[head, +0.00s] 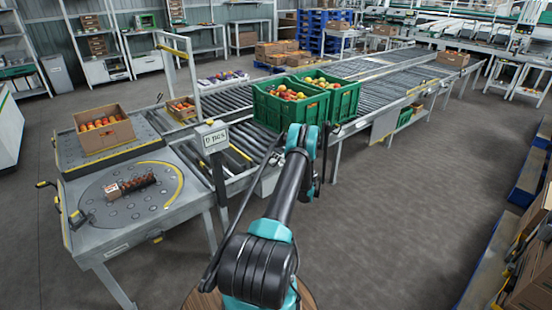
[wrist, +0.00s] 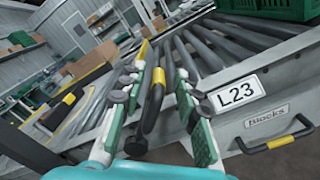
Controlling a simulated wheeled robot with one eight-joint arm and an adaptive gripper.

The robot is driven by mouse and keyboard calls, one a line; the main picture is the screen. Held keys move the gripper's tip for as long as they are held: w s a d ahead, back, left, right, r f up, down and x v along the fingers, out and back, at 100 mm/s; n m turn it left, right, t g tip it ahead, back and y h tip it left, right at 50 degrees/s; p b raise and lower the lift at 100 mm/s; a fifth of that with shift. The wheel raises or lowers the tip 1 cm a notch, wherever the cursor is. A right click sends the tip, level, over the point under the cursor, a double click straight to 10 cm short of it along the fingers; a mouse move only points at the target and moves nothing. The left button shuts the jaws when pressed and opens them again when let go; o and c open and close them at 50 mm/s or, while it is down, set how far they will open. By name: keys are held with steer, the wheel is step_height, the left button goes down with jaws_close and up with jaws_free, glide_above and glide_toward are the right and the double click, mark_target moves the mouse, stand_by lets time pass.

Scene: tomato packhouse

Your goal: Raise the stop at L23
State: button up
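The L23 plate (wrist: 237,92) is a white label on the side rail of the roller conveyor in the wrist view. Left of it stands a black bent lever with a yellow band (wrist: 153,100), which looks like the stop at L23. My gripper (wrist: 157,72) is open, with one finger on each side of the lever. A gap shows beside the lever, and I cannot tell whether either finger touches it. In the head view my arm reaches to the conveyor's near edge and hides the lever and most of my gripper.
Green crates of tomatoes (head: 290,107) stand on the rollers just beyond my arm. A "9 pcs" sign (head: 212,137) is on a post to the left. Below the plate is a "Blocks" drawer with a black and yellow handle (wrist: 276,141).

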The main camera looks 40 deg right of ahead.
steer(key=s, duration=1.1)
steer(key=shift+d, duration=0.4)
